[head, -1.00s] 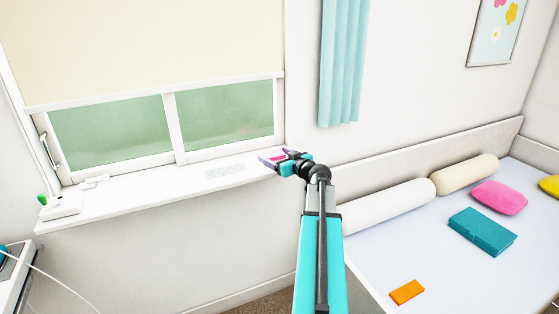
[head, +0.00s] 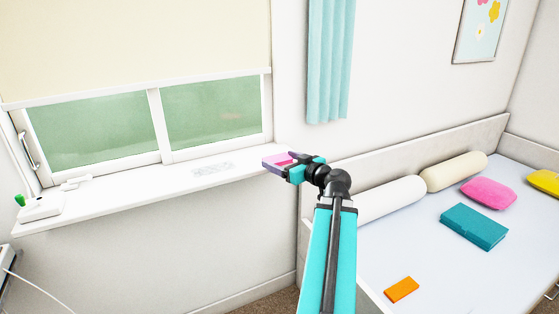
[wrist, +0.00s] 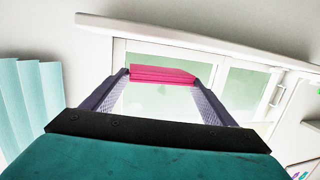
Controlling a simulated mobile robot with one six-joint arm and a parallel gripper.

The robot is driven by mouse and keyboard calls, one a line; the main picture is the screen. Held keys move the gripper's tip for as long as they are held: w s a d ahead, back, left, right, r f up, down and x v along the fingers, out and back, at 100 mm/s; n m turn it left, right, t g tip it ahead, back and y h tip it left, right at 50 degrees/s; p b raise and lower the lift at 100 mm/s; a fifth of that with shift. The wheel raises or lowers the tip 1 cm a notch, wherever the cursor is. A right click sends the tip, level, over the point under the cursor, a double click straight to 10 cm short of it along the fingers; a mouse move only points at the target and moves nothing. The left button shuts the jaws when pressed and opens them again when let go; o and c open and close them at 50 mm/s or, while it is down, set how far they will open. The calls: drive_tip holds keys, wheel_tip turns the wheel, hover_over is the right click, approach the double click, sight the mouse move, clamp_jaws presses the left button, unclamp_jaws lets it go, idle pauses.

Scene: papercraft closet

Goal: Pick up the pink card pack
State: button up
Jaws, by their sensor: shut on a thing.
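The pink card pack (wrist: 163,75) is a small flat block held between the two purple fingertips of my gripper (wrist: 163,84) in the wrist view. My gripper is shut on it. In the head view my gripper (head: 279,163) is at the right end of the white window sill, and a small patch of the pink pack (head: 284,158) shows between the fingers. The fingers cover most of the pack there. From the head view I cannot tell how far the pack is from the sill.
The white sill (head: 130,192) runs left under the window, with a faint grey patterned patch (head: 212,168) on it and a white item with a green tip (head: 40,207) at its far left. At right is a bed (head: 430,250) with bolsters, cushions, a teal box (head: 474,226) and an orange block (head: 401,290).

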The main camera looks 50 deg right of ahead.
sight(279, 161)
drive_tip(key=shift+s+a+f+b, duration=0.2)
drive_tip(key=shift+s+b, duration=0.1)
drive_tip(key=shift+s, duration=0.15)
drive_tip(key=shift+b, duration=0.75)
drive_tip(key=shift+s+r+b, duration=0.1)
drive_tip(key=shift+s+b, duration=0.05)
drive_tip(key=shift+b, duration=0.25)
drive_tip(key=b, duration=0.3)
drive_tip(key=shift+s, duration=0.4)
drive_tip(key=shift+s+a+b, duration=0.1)
drive_tip(key=shift+b, duration=0.55)
drive_tip(key=shift+s+a+b, duration=0.1)
drive_tip(key=shift+s+b, duration=0.1)
drive_tip(key=shift+b, duration=0.5)
drive_tip(key=shift+s+a+r+b, duration=0.15)
drive_tip(key=shift+s+r+b, duration=0.15)
drive_tip(key=shift+b, duration=0.6)
